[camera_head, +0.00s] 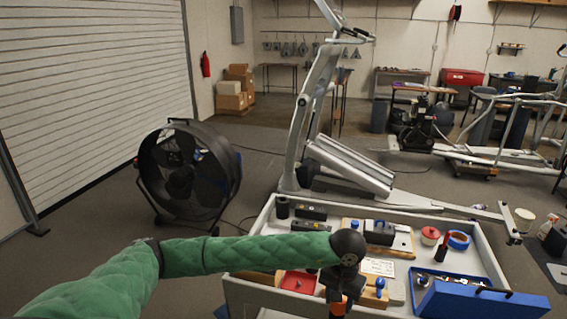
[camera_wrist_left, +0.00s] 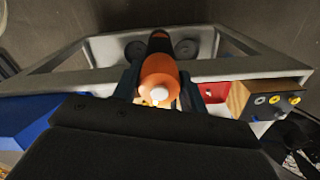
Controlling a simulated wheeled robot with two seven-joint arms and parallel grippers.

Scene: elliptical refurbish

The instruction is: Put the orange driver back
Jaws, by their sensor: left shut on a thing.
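My left gripper (camera_head: 340,290) reaches over the near side of the grey cart (camera_head: 480,213). It is shut on the orange driver (camera_head: 338,307), whose orange part shows just below the gripper. In the left wrist view, the driver (camera_wrist_left: 160,82) sits between the two dark fingers, with its orange body and a pale tip toward the camera and a black part beyond. It is over the cart's near edge. Its far end is hard to make out. My right gripper is not in view.
The cart holds a red tray (camera_head: 297,282), a wooden board with a black block (camera_head: 379,232), a red-lidded tub (camera_head: 430,233), a blue tape roll (camera_head: 458,240) and a blue toolbox (camera_head: 480,303). A large fan (camera_head: 185,175) stands left; an elliptical trainer (camera_head: 345,165) stands behind.

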